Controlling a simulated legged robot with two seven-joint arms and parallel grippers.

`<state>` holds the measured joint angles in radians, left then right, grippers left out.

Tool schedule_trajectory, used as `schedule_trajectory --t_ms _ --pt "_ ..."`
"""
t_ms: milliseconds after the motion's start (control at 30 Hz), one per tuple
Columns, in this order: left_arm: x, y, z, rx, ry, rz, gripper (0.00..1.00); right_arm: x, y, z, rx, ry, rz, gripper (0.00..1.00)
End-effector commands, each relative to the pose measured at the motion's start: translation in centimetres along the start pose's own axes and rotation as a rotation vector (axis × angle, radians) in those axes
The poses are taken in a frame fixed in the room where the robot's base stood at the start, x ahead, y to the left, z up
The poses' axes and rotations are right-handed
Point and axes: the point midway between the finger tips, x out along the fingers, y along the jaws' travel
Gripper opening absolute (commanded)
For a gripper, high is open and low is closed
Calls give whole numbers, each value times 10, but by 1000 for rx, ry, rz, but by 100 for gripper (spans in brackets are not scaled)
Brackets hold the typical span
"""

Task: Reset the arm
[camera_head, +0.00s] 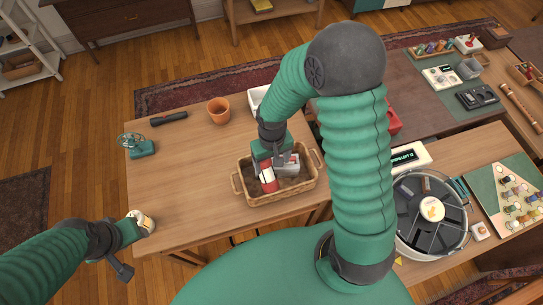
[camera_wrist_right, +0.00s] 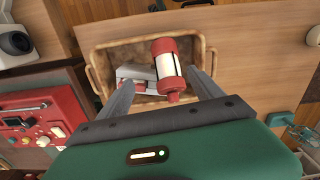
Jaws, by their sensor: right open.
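My right gripper (camera_head: 266,160) is over the wicker basket (camera_head: 240,193) on the wooden table, pointing down. In the right wrist view my right gripper (camera_wrist_right: 163,88) has its two fingers spread wide apart. A red cylinder with a white band (camera_wrist_right: 168,66) shows between them, apart from both fingers; it also shows in the head view (camera_head: 268,181), just below the gripper. A grey and red object (camera_wrist_right: 135,75) lies beside it in the basket. My left gripper (camera_head: 141,222) is near the table's front left edge, beside a small pale round shape; its fingers are unclear.
A round divided container (camera_head: 431,212) stands at the right. The table left of the basket is clear.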

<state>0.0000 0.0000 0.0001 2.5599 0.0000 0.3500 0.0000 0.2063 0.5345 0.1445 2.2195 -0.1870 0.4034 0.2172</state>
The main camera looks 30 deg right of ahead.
Motion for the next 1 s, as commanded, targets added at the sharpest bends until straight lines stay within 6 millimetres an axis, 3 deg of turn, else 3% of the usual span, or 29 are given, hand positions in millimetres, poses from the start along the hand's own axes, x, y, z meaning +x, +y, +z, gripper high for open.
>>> schedule_trajectory --t_ms 133,400,600,700,1000 --pt "-2 0 0 0 0 0 43 -27 0 -2 1 4 0 76" --pt "-2 0 0 0 0 0 43 -41 -2 0 -10 17 1 76" --pt "-2 0 0 0 0 0 43 -88 -14 33 -94 166 2 76" --pt "-2 0 0 0 0 0 43 -100 -19 47 -120 222 -10 76" --pt "-2 0 0 0 0 0 43 -102 -20 49 -126 236 -14 76"
